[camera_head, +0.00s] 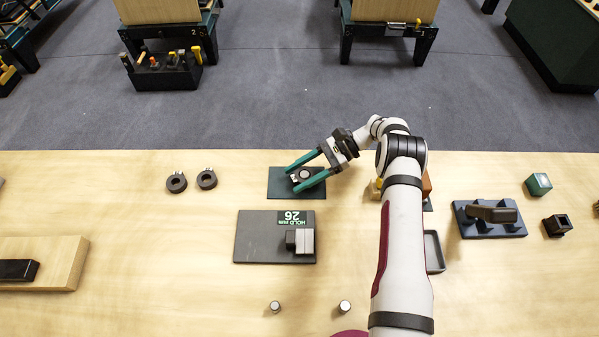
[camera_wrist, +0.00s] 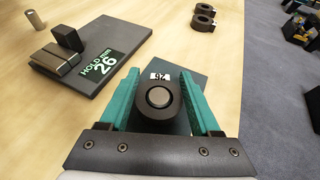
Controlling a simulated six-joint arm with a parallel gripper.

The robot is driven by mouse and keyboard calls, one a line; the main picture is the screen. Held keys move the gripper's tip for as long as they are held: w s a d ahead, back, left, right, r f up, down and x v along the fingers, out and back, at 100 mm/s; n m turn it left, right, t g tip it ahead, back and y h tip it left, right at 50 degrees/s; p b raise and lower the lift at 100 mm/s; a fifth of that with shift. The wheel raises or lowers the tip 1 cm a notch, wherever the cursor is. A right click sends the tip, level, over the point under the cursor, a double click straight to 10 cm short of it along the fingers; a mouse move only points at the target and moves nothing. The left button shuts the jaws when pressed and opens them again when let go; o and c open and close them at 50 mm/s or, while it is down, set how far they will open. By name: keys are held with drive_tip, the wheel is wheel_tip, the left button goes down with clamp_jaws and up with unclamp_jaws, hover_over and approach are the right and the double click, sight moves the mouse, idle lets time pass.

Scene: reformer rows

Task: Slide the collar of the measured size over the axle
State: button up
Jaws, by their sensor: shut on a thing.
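My gripper (camera_head: 307,173) is shut on a dark collar (camera_wrist: 143,112) with a white tag reading 26. The teal fingers press on either side of it in the wrist view. The grey round end of the axle (camera_wrist: 159,97) shows inside the collar's bore, so the collar is around or right over the axle; how far down it sits, I cannot tell. The axle stands on a dark teal plate (camera_head: 285,192). A grey measuring plate (camera_head: 262,245) bears a display reading HOLD 26 (camera_head: 292,217). Two other dark collars (camera_head: 177,183) (camera_head: 207,179) lie to the left.
Black and silver blocks (camera_head: 303,241) sit on the measuring plate. Two small metal pegs (camera_head: 275,307) (camera_head: 345,306) stand near the front. A blue rack (camera_head: 488,228) and small cubes (camera_head: 538,184) are at the right. A wooden block (camera_head: 60,262) is at the left.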

sight(311, 172)
drive_tip(key=shift+f, duration=0.8)
drive_tip(key=o, duration=1.4)
drive_tip(key=v, duration=0.7)
drive_tip(key=shift+w+d, duration=0.1)
drive_tip(key=shift+d, duration=0.1)
